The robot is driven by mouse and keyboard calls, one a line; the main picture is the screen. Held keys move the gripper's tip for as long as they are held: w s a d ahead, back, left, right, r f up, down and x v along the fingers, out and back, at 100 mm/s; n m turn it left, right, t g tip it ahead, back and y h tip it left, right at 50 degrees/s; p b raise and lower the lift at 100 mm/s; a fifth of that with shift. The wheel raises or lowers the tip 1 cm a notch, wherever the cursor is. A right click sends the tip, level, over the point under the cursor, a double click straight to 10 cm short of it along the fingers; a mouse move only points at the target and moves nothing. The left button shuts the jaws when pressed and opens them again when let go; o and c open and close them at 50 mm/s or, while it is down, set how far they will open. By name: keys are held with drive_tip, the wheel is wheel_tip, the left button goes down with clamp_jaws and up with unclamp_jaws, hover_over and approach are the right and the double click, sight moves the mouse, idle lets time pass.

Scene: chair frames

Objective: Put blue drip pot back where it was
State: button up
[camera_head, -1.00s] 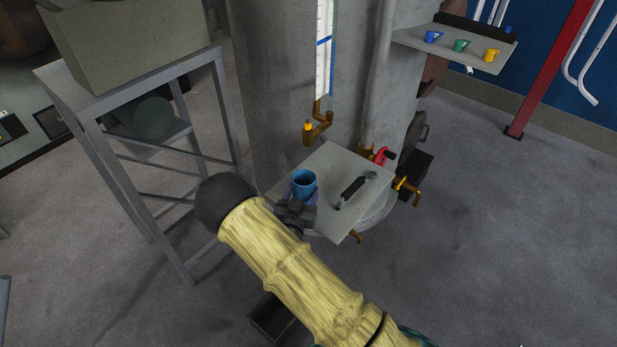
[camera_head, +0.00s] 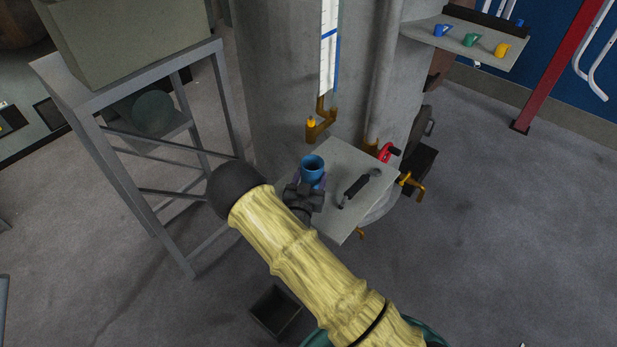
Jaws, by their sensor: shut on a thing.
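A blue pot (camera_head: 312,172), open at the top and roughly upright, is at the left part of a grey plate (camera_head: 348,222) fixed to the concrete column. My gripper (camera_head: 308,188) is shut on it from the near side. The fingers are mostly hidden by the wrist and the pot. I cannot tell whether the pot touches the plate or is held just above it. A smaller blue pot (camera_head: 441,30) stands on a grey shelf (camera_head: 424,30) at the upper right, beside a green pot (camera_head: 471,40) and a yellow pot (camera_head: 502,49).
A black-handled tool (camera_head: 354,187) lies on the plate, right of the pot. A brass tap (camera_head: 321,122) juts from the column behind the pot. A red-handled valve (camera_head: 386,152) is beyond the plate. A metal frame stand (camera_head: 118,155) is at left. An open dark box (camera_head: 274,312) sits on the floor.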

drive_tip(key=o, duration=1.1)
drive_tip(key=shift+d+f, duration=0.1)
drive_tip(key=shift+f, duration=0.05)
drive_tip(key=shift+c, duration=0.2)
drive_tip(key=shift+s+a, duration=0.1)
drive_tip(key=shift+a, duration=0.1)
drive_tip(key=b+v, duration=0.1)
drive_tip(key=v, duration=1)
drive_tip(key=shift+s+r, duration=0.2)
drive_tip(key=shift+s, duration=0.2)
